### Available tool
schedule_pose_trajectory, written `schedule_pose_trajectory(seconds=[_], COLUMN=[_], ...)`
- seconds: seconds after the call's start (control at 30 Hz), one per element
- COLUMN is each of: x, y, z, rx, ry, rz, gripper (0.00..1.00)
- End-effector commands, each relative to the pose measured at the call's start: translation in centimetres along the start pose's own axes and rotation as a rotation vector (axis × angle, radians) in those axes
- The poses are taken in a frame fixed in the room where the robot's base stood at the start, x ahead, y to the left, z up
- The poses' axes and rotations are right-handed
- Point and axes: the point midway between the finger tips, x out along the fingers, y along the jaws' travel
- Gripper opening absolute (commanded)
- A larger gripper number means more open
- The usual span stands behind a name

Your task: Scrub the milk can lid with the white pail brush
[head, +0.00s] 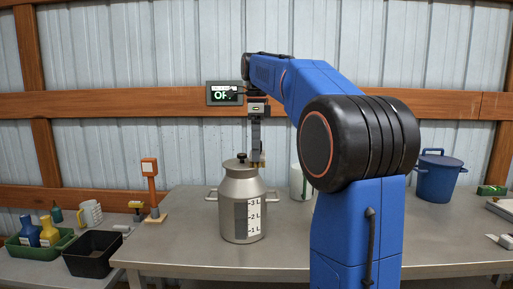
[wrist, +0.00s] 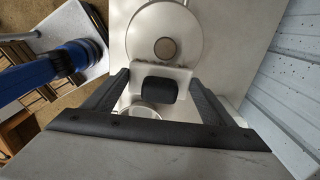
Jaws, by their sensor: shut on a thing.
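The grey metal milk can (head: 240,210) stands upright on the table, with side handles and a level scale on its front. Its round lid (head: 232,165) has a dark knob; the lid also shows at the top of the wrist view (wrist: 186,28). My gripper (head: 257,142) points down over the lid's right side. It is shut on the white pail brush, whose white block (wrist: 182,75) and black grip (wrist: 158,90) show between the fingers in the wrist view. The brush's lower end is at the right of the lid, right of the knob; I cannot tell whether it touches.
A white cylinder (head: 297,181) stands behind and right of the can, partly behind my arm. A blue lidded pail (head: 437,182) is farther right. On the left are a black bin (head: 93,262), a green crate (head: 27,252) with bottles and a mug (head: 90,214). A screen (head: 222,93) hangs behind.

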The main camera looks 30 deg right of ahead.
Motion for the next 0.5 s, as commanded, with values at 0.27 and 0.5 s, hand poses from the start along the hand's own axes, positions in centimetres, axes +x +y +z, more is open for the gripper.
schedule_pose_trajectory(seconds=[0.27,0.5], x=[0.1,0.3], y=[1.2,1.6], z=[0.0,0.0], rx=[0.000,0.000], ry=[0.000,0.001], rz=[0.000,0.002], gripper=[0.60,0.60])
